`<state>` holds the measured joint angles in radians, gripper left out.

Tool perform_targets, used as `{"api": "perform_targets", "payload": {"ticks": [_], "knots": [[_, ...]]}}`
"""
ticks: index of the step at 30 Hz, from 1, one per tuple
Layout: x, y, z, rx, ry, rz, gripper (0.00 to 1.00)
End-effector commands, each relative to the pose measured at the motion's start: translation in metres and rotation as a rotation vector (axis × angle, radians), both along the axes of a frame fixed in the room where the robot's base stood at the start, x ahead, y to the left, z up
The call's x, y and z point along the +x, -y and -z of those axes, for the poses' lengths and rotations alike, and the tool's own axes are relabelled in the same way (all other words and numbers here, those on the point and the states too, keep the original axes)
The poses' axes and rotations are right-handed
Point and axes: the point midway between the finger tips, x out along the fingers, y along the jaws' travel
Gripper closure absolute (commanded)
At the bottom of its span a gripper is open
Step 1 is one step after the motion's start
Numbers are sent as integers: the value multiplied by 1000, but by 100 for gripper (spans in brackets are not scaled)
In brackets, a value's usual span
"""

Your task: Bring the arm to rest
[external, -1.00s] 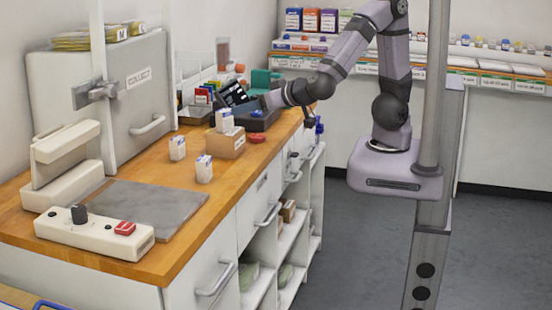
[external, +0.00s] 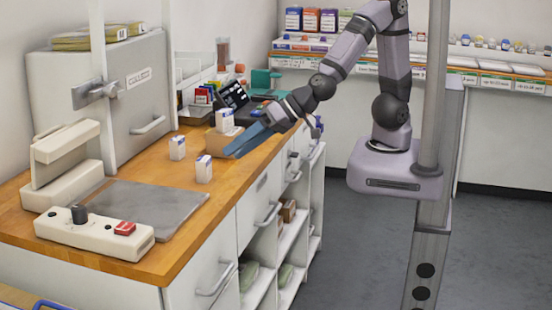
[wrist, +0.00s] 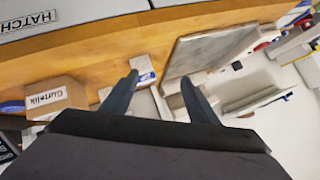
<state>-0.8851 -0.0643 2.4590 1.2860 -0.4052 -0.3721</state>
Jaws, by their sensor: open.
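My gripper (external: 234,152) is open, with its blue-grey fingers pointing down and left over the wooden counter (external: 160,250), beside the small brown box. In the wrist view my gripper's fingers (wrist: 160,79) are spread apart with nothing held between them. My arm reaches over from its base on the right, and the wrist is near the counter's front edge.
A brown box (external: 212,142) bears a small white carton (external: 225,120). Two more cartons stand close by, one nearer the front (external: 204,169) and one further left (external: 177,148). A grey mat (external: 150,208) and a control panel (external: 95,231) lie in front. Floor space below is open.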

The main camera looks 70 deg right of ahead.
Motion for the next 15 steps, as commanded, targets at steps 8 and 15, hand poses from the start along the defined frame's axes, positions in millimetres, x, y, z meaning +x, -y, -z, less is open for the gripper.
{"api": "perform_targets", "payload": {"ticks": [8, 15], "knots": [[-119, -45, 59, -86, -339, -508, 46], [-173, 62, 95, -430, -644, -696, 46]]}}
